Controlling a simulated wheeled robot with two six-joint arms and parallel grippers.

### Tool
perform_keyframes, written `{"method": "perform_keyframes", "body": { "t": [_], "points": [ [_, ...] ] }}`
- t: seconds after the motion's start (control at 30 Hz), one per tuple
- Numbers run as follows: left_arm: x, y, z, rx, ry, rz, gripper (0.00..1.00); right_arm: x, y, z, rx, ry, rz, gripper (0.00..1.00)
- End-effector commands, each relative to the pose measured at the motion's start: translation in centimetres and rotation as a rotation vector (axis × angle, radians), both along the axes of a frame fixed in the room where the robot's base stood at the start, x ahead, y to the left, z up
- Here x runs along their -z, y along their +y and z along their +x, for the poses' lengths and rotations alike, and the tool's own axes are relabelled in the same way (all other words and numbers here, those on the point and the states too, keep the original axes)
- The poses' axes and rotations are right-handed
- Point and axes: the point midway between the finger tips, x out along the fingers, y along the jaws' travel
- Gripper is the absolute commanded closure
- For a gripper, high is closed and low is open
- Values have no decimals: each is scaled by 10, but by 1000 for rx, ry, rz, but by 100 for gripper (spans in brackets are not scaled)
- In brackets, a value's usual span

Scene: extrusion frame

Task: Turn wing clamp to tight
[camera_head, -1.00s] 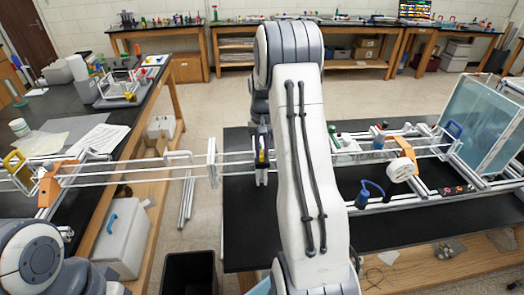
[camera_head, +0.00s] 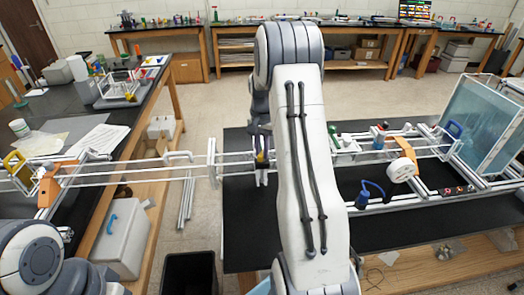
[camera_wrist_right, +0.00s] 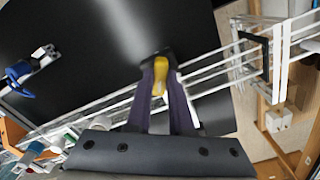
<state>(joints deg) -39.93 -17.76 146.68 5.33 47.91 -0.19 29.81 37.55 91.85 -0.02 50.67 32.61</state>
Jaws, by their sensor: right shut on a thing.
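The yellow wing of the clamp (camera_wrist_right: 161,74) shows between the fingers of my right gripper (camera_wrist_right: 163,84) in the right wrist view. The fingers are shut on it, one on each side. The clamp sits at the white extrusion rails; its dark body is partly hidden by the fingers. In the head view the right gripper (camera_head: 262,174) hangs at the rails left of my right arm, with a small yellow patch of the wing clamp (camera_head: 262,156) showing. Whether the clamp is tight cannot be seen. The left gripper is out of view; only part of the left arm shows at lower left.
White rails run between an orange bracket (camera_head: 48,185) at left and an orange bracket (camera_head: 406,151) at right. A blue-handled part (camera_head: 370,193) lies near the rails. A clear panel box (camera_head: 482,122) stands at right. The black table top (camera_head: 250,225) is clear in front of the rails.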

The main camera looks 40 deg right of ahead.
Motion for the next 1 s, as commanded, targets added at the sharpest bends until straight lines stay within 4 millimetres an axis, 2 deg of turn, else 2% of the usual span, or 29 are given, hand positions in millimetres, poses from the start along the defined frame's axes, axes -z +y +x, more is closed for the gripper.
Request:
{"method": "perform_keyframes", "body": {
  "t": [0.13,0.17,0.2,0.23,0.53,0.63,0.77,1.0],
  "points": [
    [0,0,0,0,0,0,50,-2,-1,1,2,-5,-2,100],
    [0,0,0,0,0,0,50,-2,-1,1,2,-5,-2,69],
    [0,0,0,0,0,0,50,-2,0,1,2,-5,-2,53],
    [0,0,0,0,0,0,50,-2,-1,1,2,-5,-2,50],
    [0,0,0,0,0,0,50,-1,0,1,0,-3,-1,50],
    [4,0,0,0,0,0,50,-7,-1,1,0,-5,-3,50],
    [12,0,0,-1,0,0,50,-26,-1,2,0,-8,-5,50],
    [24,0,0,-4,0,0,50,-74,-1,2,0,-8,-4,50]
  ]
}}
